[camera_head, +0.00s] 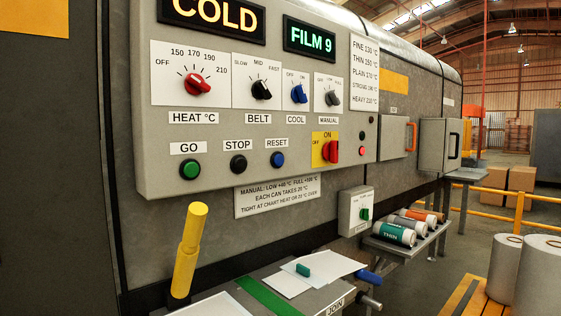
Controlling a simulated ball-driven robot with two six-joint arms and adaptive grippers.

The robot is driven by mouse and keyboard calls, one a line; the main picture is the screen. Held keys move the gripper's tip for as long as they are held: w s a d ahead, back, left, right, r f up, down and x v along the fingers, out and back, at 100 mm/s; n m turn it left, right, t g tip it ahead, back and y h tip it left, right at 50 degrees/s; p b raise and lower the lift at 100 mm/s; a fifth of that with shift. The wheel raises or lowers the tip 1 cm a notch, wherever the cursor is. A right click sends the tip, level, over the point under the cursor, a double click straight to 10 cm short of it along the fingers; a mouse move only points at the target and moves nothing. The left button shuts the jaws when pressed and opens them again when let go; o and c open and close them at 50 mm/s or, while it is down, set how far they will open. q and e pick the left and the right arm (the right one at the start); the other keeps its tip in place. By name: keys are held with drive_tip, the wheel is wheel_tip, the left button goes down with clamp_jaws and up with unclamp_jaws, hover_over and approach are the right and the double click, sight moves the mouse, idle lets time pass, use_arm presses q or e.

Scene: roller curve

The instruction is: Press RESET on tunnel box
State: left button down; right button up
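The tunnel box is a grey control panel (220,120) fixed to the machine's side, filling the upper middle of the head view. The blue RESET button (277,160) is in its lower row under a RESET label (276,143). To its left are the black STOP button (238,165) and the green GO button (190,169). One display (212,14) reads COLD and another (310,37) reads FILM 9. Neither of my grippers is in view.
A yellow lever (189,250) stands below the panel at left. A bench (222,308) with white sheets and a green strip is at the bottom. A small box with a green switch (356,213) and a rack of rolls (392,232) are right of it. White rolls (540,275) stand at the lower right.

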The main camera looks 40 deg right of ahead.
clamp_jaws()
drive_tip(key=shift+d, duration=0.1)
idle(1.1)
